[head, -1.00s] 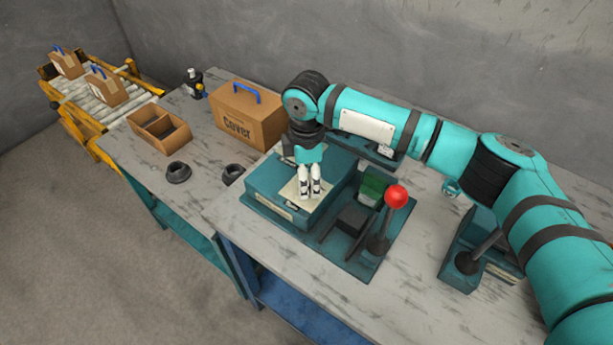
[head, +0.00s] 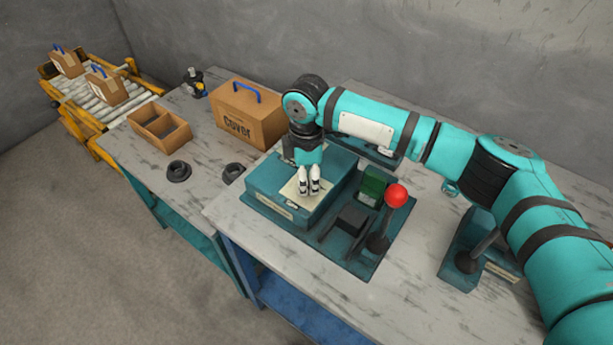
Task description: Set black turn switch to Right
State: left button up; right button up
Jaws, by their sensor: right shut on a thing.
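My right gripper (head: 308,193) points down over the cream plate (head: 288,189) on top of the teal box (head: 264,183). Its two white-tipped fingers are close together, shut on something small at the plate. The black turn switch is not clearly visible; the fingers hide what they hold, so its setting cannot be read. My left gripper is out of view.
A lever with a red ball (head: 397,195) stands right of the teal box, beside a black block (head: 352,218) and a green block (head: 373,183). A cardboard Cover box (head: 232,128) stands behind left. An open cardboard tray (head: 148,123) and black rings (head: 178,171) lie left.

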jog(key=shift+r+m+p, duration=0.2)
jog(key=shift+m+p, duration=0.1)
jog(key=shift+p, duration=0.3)
jog(key=m+p, duration=1.1)
jog(key=p, duration=0.2)
jog(key=shift+r, duration=0.1)
jog(key=m+p, duration=0.2)
jog(key=shift+a+m, duration=0.1)
jog(key=shift+m, duration=0.2)
jog(key=shift+m+p, duration=1.3)
jog(key=shift+m, duration=0.4)
jog(key=shift+w+f, duration=0.1)
jog(key=shift+f, duration=0.1)
jog(key=o, duration=1.1)
jog(key=shift+o, duration=0.2)
notch_tip(320, 180, up, 12)
